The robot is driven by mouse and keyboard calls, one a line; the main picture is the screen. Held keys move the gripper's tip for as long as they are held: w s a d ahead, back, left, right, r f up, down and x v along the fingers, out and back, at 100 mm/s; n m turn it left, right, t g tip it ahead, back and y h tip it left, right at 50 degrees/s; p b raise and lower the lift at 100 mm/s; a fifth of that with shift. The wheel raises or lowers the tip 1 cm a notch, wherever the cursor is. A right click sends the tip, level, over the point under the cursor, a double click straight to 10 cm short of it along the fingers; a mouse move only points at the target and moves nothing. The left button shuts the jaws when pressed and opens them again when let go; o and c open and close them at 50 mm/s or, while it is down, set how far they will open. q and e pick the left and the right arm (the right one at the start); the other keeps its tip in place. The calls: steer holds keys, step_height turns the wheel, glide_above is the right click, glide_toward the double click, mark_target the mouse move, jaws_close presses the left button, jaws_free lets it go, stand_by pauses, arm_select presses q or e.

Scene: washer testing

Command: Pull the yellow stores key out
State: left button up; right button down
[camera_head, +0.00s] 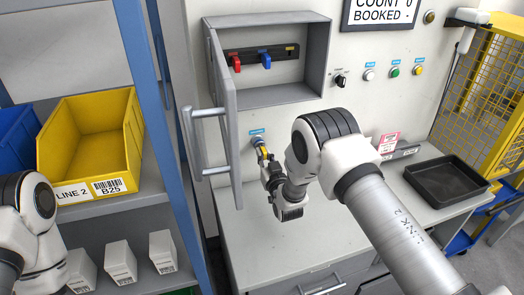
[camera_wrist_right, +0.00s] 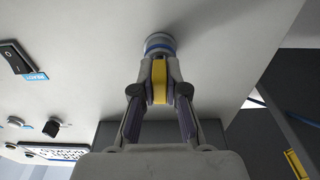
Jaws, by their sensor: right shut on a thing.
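The yellow stores key (camera_head: 262,151) is at a lock on the wall panel, below a small blue label. My right gripper (camera_head: 266,160) reaches it from the front and is shut on it. In the right wrist view the yellow key (camera_wrist_right: 159,80) sits between the two fingers of my gripper (camera_wrist_right: 159,88). Its far end meets the round lock (camera_wrist_right: 159,44) with a blue ring. How deep the key sits in the lock is hidden. Part of my left arm shows at the left edge, but its gripper is out of view.
An open grey wall cabinet (camera_head: 321,50) holds a red and a blue item; its door (camera_head: 226,110) swings out just left of my right gripper. Knobs and buttons (camera_head: 394,71) are to the right. A black tray (camera_head: 446,182) stands on the worktop. Shelves with bins (camera_head: 92,143) are at left.

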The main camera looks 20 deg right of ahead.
steer(key=shift+s+d+f+p, duration=0.1)
steer(key=shift+s+p, duration=0.65)
steer(key=shift+s, duration=1.7)
steer(key=shift+s, duration=0.3)
steer(key=p, duration=0.2)
glide_toward(265, 157)
steer(key=shift+s+d, duration=0.1)
steer(key=shift+s, duration=0.1)
